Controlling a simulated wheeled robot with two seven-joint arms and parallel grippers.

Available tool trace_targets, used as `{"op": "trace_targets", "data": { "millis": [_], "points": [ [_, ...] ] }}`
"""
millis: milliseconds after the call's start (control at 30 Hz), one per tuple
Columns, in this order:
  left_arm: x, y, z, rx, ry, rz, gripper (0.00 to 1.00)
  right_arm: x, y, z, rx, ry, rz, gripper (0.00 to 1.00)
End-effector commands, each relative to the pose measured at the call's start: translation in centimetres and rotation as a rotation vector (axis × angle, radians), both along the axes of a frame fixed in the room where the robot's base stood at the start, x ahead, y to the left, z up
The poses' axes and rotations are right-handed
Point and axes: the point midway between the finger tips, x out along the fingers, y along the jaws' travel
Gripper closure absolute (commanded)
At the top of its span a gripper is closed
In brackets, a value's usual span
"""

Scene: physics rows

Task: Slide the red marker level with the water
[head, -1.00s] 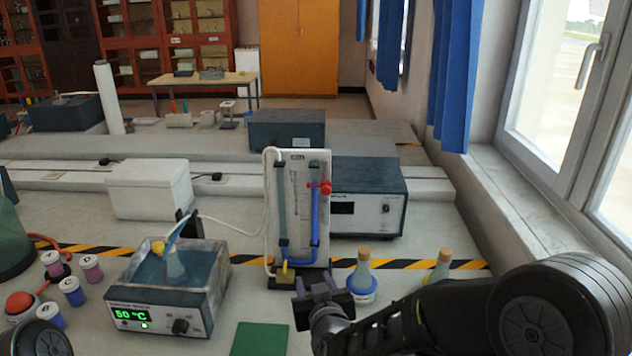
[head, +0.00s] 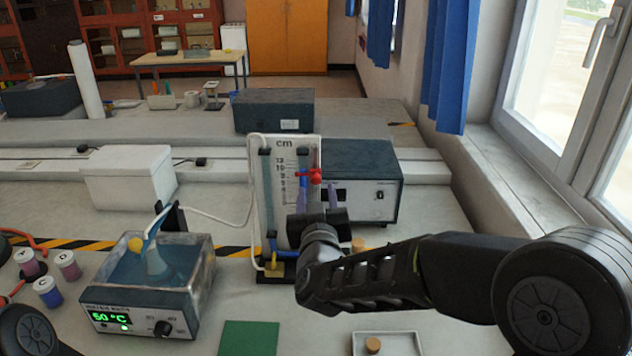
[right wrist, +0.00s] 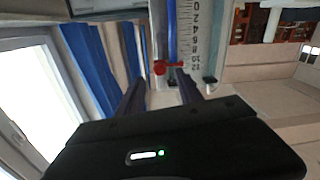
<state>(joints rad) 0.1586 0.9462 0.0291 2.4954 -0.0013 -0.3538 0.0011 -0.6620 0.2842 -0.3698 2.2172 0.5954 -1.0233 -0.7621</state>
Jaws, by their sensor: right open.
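The red marker (head: 312,176) sits on the right tube of a white gauge board (head: 283,155) with a cm scale. It also shows in the right wrist view (right wrist: 168,68). Blue water (head: 303,184) stands in that tube; its top is close to the marker, but I cannot tell the exact gap. My right gripper (head: 318,193) is in front of the board, just below the marker in the head view. In the right wrist view its two fingers (right wrist: 160,92) are apart, with the marker just beyond the gap, not gripped. My left gripper is out of view.
A grey instrument (head: 362,185) is behind right. A green mat (head: 249,338) and a white tray (head: 388,343) lie in front. Windows (head: 570,70) are right.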

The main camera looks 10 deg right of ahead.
Motion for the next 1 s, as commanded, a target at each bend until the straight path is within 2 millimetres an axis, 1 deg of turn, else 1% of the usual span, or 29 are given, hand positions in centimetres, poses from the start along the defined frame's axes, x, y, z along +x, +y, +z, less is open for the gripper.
{"op": "trace_targets", "data": {
  "millis": [33, 100, 200, 300, 400, 633, 667, 1000],
  "points": [
    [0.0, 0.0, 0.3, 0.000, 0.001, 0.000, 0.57, 0.9, -0.2, 0.1, -0.001, 0.001, -0.003, 0.57],
    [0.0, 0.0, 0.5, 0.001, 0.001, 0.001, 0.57, 2.0, -0.4, 0.1, -0.001, 0.001, -0.001, 0.57],
    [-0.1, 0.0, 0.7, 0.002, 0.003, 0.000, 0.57, 3.4, -0.8, 0.1, 0.000, 0.001, -0.002, 0.57],
    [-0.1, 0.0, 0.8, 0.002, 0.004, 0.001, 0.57, 4.3, -0.9, 0.1, 0.000, 0.001, -0.001, 0.57],
    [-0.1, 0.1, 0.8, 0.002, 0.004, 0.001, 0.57, 4.7, -1.0, 0.0, 0.000, 0.000, 0.000, 0.57],
    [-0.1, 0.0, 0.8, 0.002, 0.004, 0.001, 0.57, 4.7, -1.0, 0.0, 0.001, 0.000, 0.000, 0.57],
    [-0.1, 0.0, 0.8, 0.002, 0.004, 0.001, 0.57, 4.7, -1.0, 0.0, 0.001, 0.000, 0.000, 0.59],
    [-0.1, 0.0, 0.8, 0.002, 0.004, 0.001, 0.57, 4.7, -1.0, 0.0, 0.001, 0.000, 0.000, 0.87]
  ]
}}
